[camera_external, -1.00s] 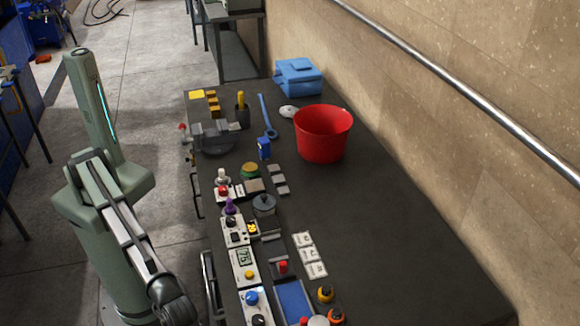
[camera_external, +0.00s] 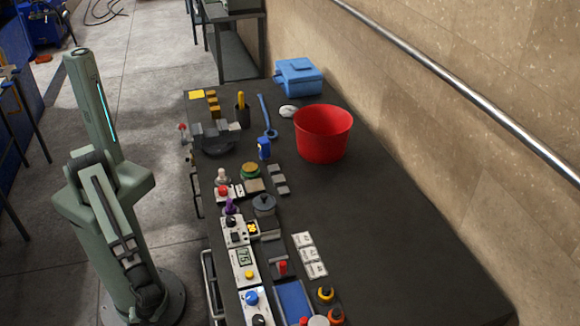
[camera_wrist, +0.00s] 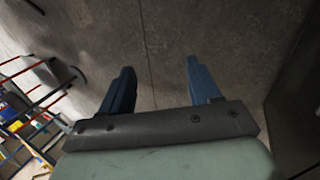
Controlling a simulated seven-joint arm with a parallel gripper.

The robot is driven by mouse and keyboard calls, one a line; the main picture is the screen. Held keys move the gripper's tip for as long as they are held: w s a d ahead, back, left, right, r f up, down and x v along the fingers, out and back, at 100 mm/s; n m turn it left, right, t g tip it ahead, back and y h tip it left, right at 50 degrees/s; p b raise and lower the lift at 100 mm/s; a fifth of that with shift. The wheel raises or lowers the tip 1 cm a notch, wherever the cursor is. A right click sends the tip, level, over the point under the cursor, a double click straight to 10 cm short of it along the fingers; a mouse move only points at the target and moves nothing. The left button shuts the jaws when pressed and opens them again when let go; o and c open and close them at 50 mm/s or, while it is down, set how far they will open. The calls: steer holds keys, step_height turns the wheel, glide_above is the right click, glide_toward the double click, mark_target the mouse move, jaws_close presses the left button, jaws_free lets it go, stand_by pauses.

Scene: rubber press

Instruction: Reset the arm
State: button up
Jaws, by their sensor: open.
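My gripper (camera_wrist: 159,88) shows in the wrist view with its two dark blue fingers spread apart. It is open, and nothing is between the fingers. Grey concrete floor (camera_wrist: 155,40) lies beyond them. In the external view my arm stands left of the bench, folded down close to its own column and clear of the bench edge. The gripper itself cannot be made out in that view.
The dark bench (camera_external: 400,240) carries a red bucket (camera_external: 323,135), a blue box (camera_external: 298,77), a vise (camera_external: 217,137) and a row of control panels (camera_external: 243,264) along its left edge. In the wrist view, a rack with coloured items (camera_wrist: 22,122) stands at left.

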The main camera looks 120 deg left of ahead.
steer(key=s+a+f+n+g+y, duration=0.1)
steer(key=s+a+f+n, duration=0.1)
steer(key=s+a+f, duration=0.4)
steer(key=s+a+f+n+g+y, duration=0.1)
steer(key=s+a+f+n, duration=0.2)
steer(key=a, duration=0.9)
steer(key=s+a+f+n+g+y, duration=0.1)
steer(key=s+a+f+n, duration=0.2)
steer(key=s+a+f, duration=0.6)
steer(key=s, duration=0.2)
steer(key=shift+s+a+f, duration=0.2)
steer(key=shift+s, duration=0.1)
